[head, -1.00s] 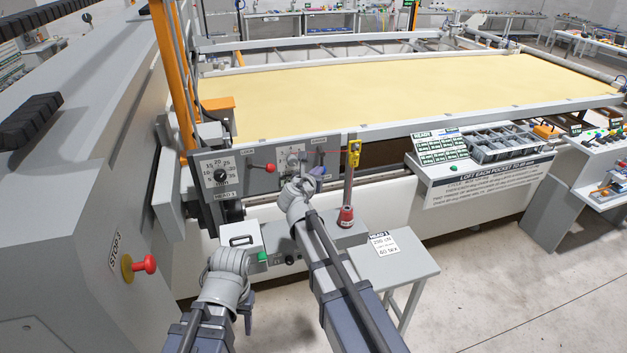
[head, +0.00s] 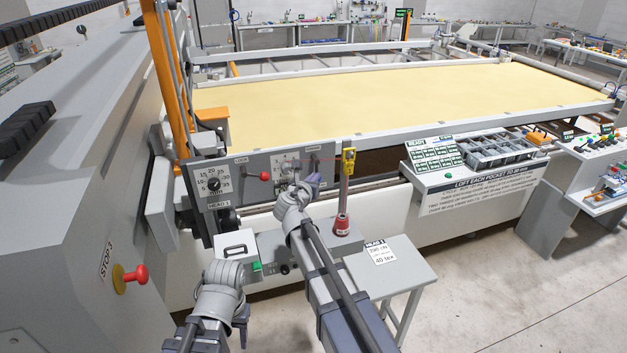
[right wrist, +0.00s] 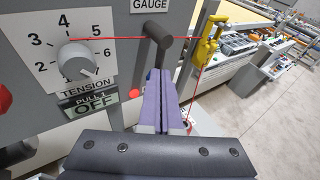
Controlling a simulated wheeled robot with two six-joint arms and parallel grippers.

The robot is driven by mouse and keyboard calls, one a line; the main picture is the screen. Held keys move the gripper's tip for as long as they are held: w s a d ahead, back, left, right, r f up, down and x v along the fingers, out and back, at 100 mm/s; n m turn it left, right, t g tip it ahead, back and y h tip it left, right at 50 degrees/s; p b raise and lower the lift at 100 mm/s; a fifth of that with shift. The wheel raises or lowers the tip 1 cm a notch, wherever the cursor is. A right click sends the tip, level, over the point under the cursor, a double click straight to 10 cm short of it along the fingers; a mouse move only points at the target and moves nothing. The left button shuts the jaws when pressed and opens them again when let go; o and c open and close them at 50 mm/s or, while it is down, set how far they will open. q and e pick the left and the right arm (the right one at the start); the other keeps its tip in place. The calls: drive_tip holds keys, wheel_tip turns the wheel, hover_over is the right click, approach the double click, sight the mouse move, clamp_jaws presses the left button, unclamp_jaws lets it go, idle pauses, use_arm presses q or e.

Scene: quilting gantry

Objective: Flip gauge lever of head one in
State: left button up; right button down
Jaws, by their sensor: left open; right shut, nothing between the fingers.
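The gauge lever (right wrist: 157,37) is a dark grey rod sticking out of the head one panel, under the GAUGE label, in the right wrist view. My right gripper (right wrist: 159,74) is shut and empty. Its purple fingertips are just below the lever's outer end; I cannot tell if they touch.
A white tension dial (right wrist: 75,57) is left of the lever, with a red thread running past to a yellow fitting (right wrist: 207,46). A red lock knob (head: 265,176), a red stop knob (head: 137,275) and a grey side table (head: 400,270) are nearby.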

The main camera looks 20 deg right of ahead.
drive_tip(key=shift+f, duration=0.1)
drive_tip(key=d+n+t+h+b, duration=0.1)
drive_tip(key=n+b, duration=0.1)
drive_tip(key=b, duration=0.1)
drive_tip(key=d+n+t+h+b, duration=0.1)
drive_tip(key=n+t+b, duration=0.1)
drive_tip(key=n+b, duration=0.1)
drive_tip(key=d+n+t+h+b, duration=0.1)
drive_tip(key=d+n+b, duration=0.1)
drive_tip(key=b, duration=0.2)
drive_tip(key=shift+r, duration=0.25)
drive_tip(key=shift+d, duration=0.15)
idle(1.2)
drive_tip(key=shift+s, duration=0.1)
idle(0.5)
